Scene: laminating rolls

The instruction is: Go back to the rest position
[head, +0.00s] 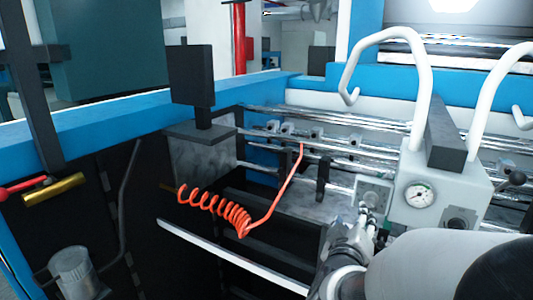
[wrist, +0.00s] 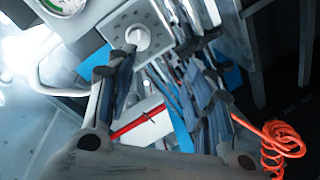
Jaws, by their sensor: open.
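My gripper (wrist: 165,78) is open in the wrist view, with its two dark fingers apart and nothing held between them. A grey box with a round white knob (wrist: 137,37) shows beyond the fingertips. In the head view my arm comes in from the lower right, and its end is close to the grey control box (head: 437,190) with a pressure gauge (head: 420,195). The fingers are too small and overlapped there to make out. Whether they touch the box cannot be told.
Metal rollers (head: 340,125) run across the blue-framed machine (head: 110,115). An orange coiled hose (head: 225,212) hangs left of my arm. White curved handles (head: 385,40) rise above the box. A black post (head: 191,77) stands at the left. A dark open space lies below the hose.

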